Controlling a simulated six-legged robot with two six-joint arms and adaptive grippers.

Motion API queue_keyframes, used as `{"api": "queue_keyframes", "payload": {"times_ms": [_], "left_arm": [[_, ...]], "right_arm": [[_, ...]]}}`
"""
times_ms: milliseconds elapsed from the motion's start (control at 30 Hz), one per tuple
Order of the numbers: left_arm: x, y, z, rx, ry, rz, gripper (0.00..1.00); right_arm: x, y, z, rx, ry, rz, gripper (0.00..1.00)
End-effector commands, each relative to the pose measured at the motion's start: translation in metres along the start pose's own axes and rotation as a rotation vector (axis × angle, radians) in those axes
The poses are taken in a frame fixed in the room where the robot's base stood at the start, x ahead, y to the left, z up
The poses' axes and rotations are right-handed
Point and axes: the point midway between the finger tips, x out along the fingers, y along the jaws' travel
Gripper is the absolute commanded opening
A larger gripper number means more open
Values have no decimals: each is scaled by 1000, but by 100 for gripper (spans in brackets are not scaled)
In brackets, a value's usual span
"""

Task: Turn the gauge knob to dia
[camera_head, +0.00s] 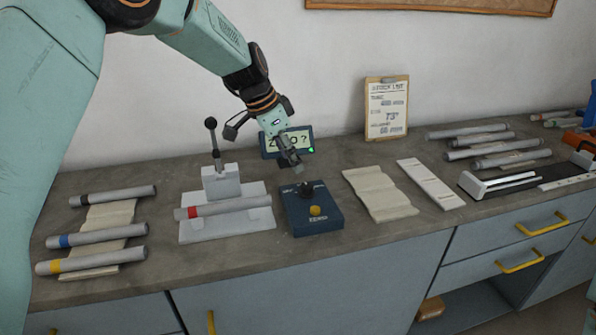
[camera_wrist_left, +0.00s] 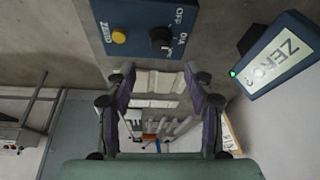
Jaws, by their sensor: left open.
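The gauge box (camera_head: 330,217) is dark blue and sits on the bench, with a black knob (camera_head: 305,188) at its back and a yellow button (camera_head: 315,211) in front. In the left wrist view the knob (camera_wrist_left: 161,38) has the labels OFF and DIA beside it; its pointer setting is too small to tell. The yellow button (camera_wrist_left: 119,35) is marked ZERO. The display (camera_wrist_left: 280,54) reads "ZERO?" with a green light. My left gripper (camera_wrist_left: 158,72) is open and empty. In the head view the left gripper (camera_head: 294,164) hangs just above and behind the knob, apart from it.
A grey tube with a red band (camera_head: 230,207) lies on the white fixture (camera_head: 220,187) left of the box. Several banded tubes (camera_head: 97,234) lie at far left. A cloth (camera_head: 380,193) and white strip (camera_head: 431,184) lie right. A clipboard (camera_head: 386,108) leans on the wall.

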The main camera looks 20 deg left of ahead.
Motion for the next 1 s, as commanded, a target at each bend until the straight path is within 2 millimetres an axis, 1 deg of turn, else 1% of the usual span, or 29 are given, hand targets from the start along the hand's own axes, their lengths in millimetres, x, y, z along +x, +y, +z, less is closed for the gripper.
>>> {"api": "queue_keyframes", "payload": {"times_ms": [33,100,300,1000], "left_arm": [[-10,0,0,0,2,-2,53],[-19,0,0,-2,2,-1,53],[-33,0,0,-1,1,0,53],[-34,1,1,-1,0,0,53]], "right_arm": [[0,0,0,0,0,0,40],[0,0,0,0,0,0,40],[0,0,0,0,0,0,40],[0,0,0,0,0,0,40]]}}
